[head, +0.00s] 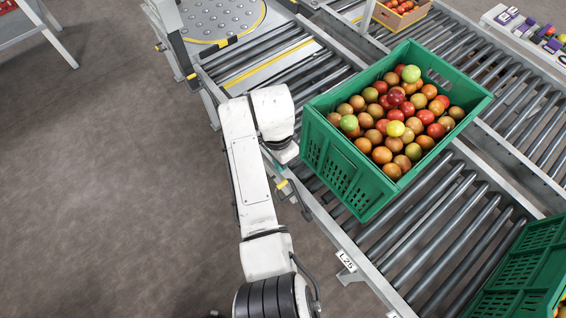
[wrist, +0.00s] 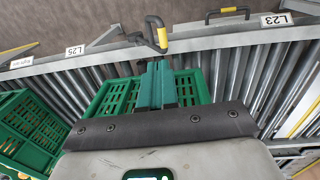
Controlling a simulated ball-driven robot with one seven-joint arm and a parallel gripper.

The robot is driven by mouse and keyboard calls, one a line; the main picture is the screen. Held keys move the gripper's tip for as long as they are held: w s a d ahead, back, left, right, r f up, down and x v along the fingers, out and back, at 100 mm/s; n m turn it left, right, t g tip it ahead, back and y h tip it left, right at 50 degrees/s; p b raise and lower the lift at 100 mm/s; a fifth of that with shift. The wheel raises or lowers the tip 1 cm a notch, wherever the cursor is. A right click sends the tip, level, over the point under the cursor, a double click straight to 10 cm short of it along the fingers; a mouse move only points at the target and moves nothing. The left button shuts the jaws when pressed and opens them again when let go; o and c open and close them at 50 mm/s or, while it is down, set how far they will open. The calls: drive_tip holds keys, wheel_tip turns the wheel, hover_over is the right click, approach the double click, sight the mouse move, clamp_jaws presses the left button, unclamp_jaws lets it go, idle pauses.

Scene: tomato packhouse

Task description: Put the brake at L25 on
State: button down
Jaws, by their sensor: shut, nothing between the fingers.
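The L25 label (head: 347,260) is on the near conveyor's side rail, and it also shows in the wrist view (wrist: 75,51). A dark brake lever with a yellow grip (wrist: 162,38) stands out from the rail between the L25 and L23 labels, just beyond my fingertips. It also shows beside the rail in the head view (head: 283,184). The pictures do not settle whether this lever belongs to L25. My gripper (wrist: 156,66) is shut and empty, pointing towards the lever. I cannot tell whether it touches. In the head view my arm hides part of the gripper.
A green crate of tomatoes (head: 345,178) stands on the rollers close to my gripper. Another green crate (head: 520,272) is at lower right. The L23 label (wrist: 277,20) has another lever (wrist: 228,12) to its left. Open floor (head: 110,180) lies left of the conveyor.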

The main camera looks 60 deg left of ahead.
drive_tip(key=shift+s+a+r, duration=0.1)
drive_tip(key=shift+a+r, duration=0.15)
drive_tip(key=shift+r, duration=0.5)
drive_tip(key=shift+a+r, duration=0.2)
drive_tip(key=shift+r, duration=0.5)
drive_tip(key=w+d+f+y, duration=0.1)
drive_tip(key=w+d+f, duration=0.2)
drive_tip(key=d, duration=0.8)
drive_tip(key=w+d+f+m, duration=0.1)
drive_tip(key=w+d+f, duration=0.15)
drive_tip(key=d, duration=0.85)
drive_tip(key=w+d+f+y, duration=0.15)
drive_tip(key=w+d, duration=0.25)
drive_tip(key=d, duration=0.6)
drive_tip(key=s+d+r, duration=0.1)
drive_tip(key=s+d, duration=0.4)
drive_tip(key=d, duration=0.4)
drive_tip(key=s+d+r+m+h, duration=0.1)
drive_tip(key=s+d, duration=0.3)
drive_tip(key=d, duration=0.6)
drive_tip(key=s+d+r+m, duration=0.1)
drive_tip(key=s+d+r, duration=0.1)
drive_tip(key=s+d, duration=0.3)
drive_tip(key=d, duration=0.4)
drive_tip(key=shift+s+d+t+h, duration=0.3)
drive_tip(key=shift+t+h, duration=0.05)
drive_tip(key=shift+t, duration=0.05)
